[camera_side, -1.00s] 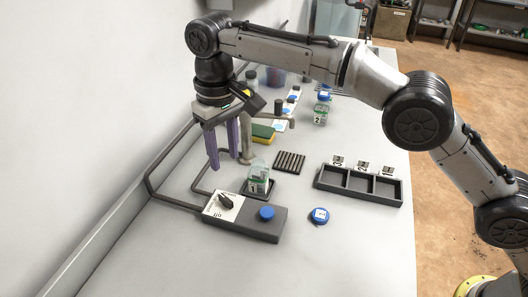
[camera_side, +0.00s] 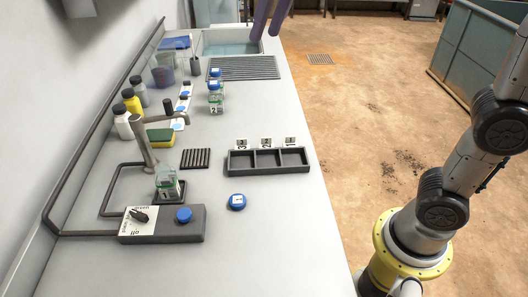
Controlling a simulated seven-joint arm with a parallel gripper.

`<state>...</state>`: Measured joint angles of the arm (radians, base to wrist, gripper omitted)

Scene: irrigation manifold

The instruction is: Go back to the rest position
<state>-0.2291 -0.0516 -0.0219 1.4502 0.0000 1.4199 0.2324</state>
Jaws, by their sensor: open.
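My gripper (camera_side: 266,35) shows at the top edge of the side view. Only its two purple fingers are in the picture; they hang apart with nothing between them, in front of the far right end of the counter in the picture. A clear jar labelled 1 (camera_side: 167,183) stands on a dark pad under the tap (camera_side: 144,140), with no blue lid on it. A blue lid (camera_side: 236,202) lies on the counter, right of the control box (camera_side: 185,230). The gripper is well apart from all of these.
The control box has a black knob and a blue button (camera_side: 184,215). A dark tray (camera_side: 268,172) with three empty compartments stands at the right. Blue-lidded jars (camera_side: 215,100), bottles (camera_side: 133,101), a sponge (camera_side: 160,135) and a sink (camera_side: 230,48) are farther back.

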